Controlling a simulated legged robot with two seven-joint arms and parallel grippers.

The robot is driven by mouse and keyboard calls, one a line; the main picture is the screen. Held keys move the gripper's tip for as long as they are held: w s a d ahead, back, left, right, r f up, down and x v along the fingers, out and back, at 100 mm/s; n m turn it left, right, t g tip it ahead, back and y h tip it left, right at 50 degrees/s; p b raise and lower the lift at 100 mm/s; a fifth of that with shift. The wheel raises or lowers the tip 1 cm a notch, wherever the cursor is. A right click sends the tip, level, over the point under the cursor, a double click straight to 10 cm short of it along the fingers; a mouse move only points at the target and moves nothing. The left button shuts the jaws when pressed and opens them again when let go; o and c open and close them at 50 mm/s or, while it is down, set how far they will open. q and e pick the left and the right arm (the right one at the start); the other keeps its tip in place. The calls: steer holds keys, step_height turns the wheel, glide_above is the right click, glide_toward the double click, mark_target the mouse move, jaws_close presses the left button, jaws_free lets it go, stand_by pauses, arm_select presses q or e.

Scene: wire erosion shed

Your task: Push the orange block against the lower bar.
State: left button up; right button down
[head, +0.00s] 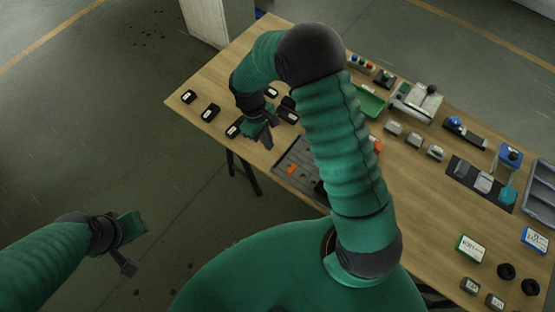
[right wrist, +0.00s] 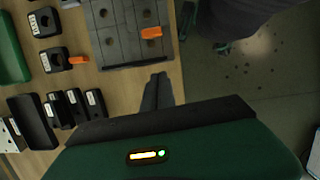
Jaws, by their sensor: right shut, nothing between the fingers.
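A small orange block (head: 291,170) lies on a dark grey grooved tray (head: 283,164). In the right wrist view the orange block (right wrist: 152,32) lies near the right side of the grey tray (right wrist: 122,50). I cannot tell for certain which strip is the lower bar. My right gripper (head: 267,143) is shut and empty. In the right wrist view its fingertips (right wrist: 158,76) are just below the tray edge, apart from the orange block.
A second orange piece (right wrist: 78,60) lies beside a black block (right wrist: 54,60), left of the tray. Several black labelled blocks (head: 210,112) stand on the table's left part. A green bin (head: 368,102) stands beyond my right arm, which hides part of the tray.

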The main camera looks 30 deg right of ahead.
mark_target(285, 167)
steer(key=x, duration=0.7)
steer(key=shift+s+d+f, duration=0.1)
steer(key=shift+d+f, duration=0.05)
steer(key=shift+f, duration=0.15)
steer(key=s+d, duration=0.1)
steer(key=s+d+p, duration=0.1)
steer(key=s, duration=0.1)
steer(key=shift+f, duration=0.2)
steer(key=shift+s+p, duration=0.3)
steer(key=shift+s, duration=0.1)
steer(key=shift+w, duration=0.1)
